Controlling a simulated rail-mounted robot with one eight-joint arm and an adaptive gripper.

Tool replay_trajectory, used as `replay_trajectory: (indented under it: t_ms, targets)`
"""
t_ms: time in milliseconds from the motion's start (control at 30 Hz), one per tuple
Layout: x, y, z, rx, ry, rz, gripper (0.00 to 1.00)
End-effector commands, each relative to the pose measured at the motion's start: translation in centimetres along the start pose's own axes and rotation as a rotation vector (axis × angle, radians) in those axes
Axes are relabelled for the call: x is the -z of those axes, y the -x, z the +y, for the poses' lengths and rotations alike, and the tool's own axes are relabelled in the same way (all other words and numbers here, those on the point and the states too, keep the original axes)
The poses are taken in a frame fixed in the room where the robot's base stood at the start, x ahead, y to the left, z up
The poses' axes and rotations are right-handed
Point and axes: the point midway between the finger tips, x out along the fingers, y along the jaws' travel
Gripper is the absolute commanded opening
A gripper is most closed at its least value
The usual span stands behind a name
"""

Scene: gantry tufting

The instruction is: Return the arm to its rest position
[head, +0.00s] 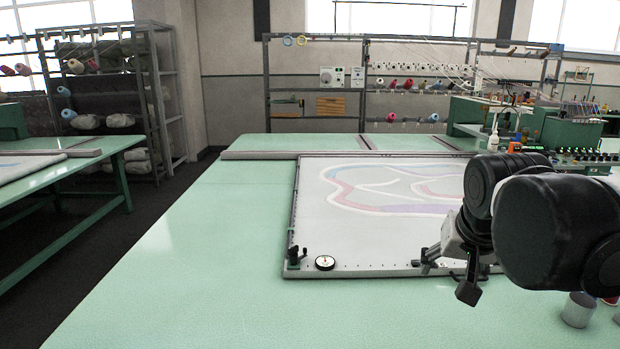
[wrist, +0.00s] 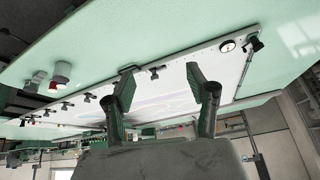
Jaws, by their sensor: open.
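My gripper (wrist: 162,88) shows in the wrist view with its two fingers spread apart and nothing between them. In the head view my arm reaches in from the right, and a dark finger of my gripper (head: 468,291) hangs by the near edge of the white framed panel. The panel (head: 320,235) lies on the green table (head: 190,255) and bears a pink, blue and purple curved pattern. My arm hides the panel's right part. In the wrist view the panel (wrist: 225,75) lies beyond the fingers.
A round dial (head: 325,262) and a black clamp (head: 293,256) sit at the panel's near left corner. A pale cup (head: 578,309) stands on the table below my arm. Green machinery (head: 570,135) stands at the back right. The table's left part is bare.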

Motion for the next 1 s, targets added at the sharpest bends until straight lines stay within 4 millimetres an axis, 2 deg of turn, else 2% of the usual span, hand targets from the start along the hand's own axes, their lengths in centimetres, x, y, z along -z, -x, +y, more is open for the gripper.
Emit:
replay_trajectory:
  t_ms: [33,200,300,433,600,1000]
  targets:
    - [-2.0,0.1,-0.1,0.013,0.029,0.009,0.52]
    - [-7.8,-0.2,-0.5,0.055,0.126,0.040,0.52]
    - [-10.8,-0.7,-0.7,0.075,0.176,0.056,0.52]
    - [-13.5,-1.2,-0.7,0.094,0.222,0.073,0.52]
    - [-14.9,-1.6,-0.8,0.104,0.249,0.083,0.52]
    - [-14.9,-1.6,-0.8,0.104,0.251,0.083,0.52]
